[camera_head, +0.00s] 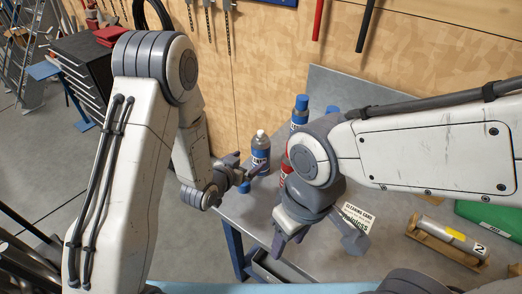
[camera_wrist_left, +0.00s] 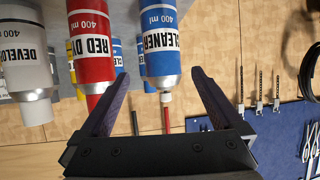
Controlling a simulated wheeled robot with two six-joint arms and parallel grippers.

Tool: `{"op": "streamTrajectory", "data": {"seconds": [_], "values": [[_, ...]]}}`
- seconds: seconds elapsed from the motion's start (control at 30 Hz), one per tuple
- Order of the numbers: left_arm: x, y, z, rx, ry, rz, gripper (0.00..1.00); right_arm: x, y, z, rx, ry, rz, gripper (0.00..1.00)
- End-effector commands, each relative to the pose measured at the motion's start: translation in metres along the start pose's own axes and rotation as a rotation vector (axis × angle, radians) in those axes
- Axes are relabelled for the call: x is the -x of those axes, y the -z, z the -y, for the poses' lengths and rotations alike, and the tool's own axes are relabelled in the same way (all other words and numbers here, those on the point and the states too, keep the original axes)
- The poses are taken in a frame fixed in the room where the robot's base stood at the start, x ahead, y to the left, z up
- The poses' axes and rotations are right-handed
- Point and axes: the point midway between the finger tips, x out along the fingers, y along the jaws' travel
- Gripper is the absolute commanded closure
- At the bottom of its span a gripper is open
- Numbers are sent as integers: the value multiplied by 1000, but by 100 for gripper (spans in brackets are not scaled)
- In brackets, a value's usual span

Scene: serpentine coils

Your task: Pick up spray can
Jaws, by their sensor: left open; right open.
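Several spray cans stand on the grey workbench (camera_head: 232,208). In the left wrist view they appear upside down: a blue CLEANER can (camera_wrist_left: 158,40) with a pale nozzle, a red RED DYE can (camera_wrist_left: 92,45), and a pale DEVELOPER can (camera_wrist_left: 24,60). In the head view, a can with a blue label and pale top (camera_head: 261,150) stands beside my left gripper (camera_head: 252,166), which is open. In the left wrist view, the CLEANER nozzle lies between my open left fingers (camera_wrist_left: 163,78). My right gripper (camera_head: 318,243) is open above the bench and empty. A red can (camera_head: 286,172) is partly hidden by my right arm.
A blue-capped can (camera_head: 301,106) stands farther back. A white card (camera_head: 355,218), a metal cylinder on a wooden cradle (camera_head: 447,238) and a green case (camera_head: 490,217) lie at the right. A wooden wall (camera_head: 270,65) with hanging tools rises behind.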

Motion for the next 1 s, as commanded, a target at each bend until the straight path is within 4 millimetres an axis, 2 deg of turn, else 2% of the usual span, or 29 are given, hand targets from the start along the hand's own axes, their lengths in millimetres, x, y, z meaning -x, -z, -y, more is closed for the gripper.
{"op": "streamTrajectory", "data": {"seconds": [0.13, 0.4, 0.63, 0.8, 1.0], "values": [[-7, 3, 3, 9, 1, -40, 0, 7, 0, 0, 0, 0, 0, 50], [-45, 5, 3, 9, -1, -43, 0, 21, 1, 2, 2, 0, 0, 50], [-61, 5, 3, 9, -1, -42, 0, 30, 2, 2, 3, 0, 0, 50], [-83, 4, 3, 9, 0, -42, 0, 48, 3, 4, 6, 0, 0, 50], [-103, 3, 4, 10, 0, -43, 0, 52, 3, 4, 8, 0, 0, 50]]}}
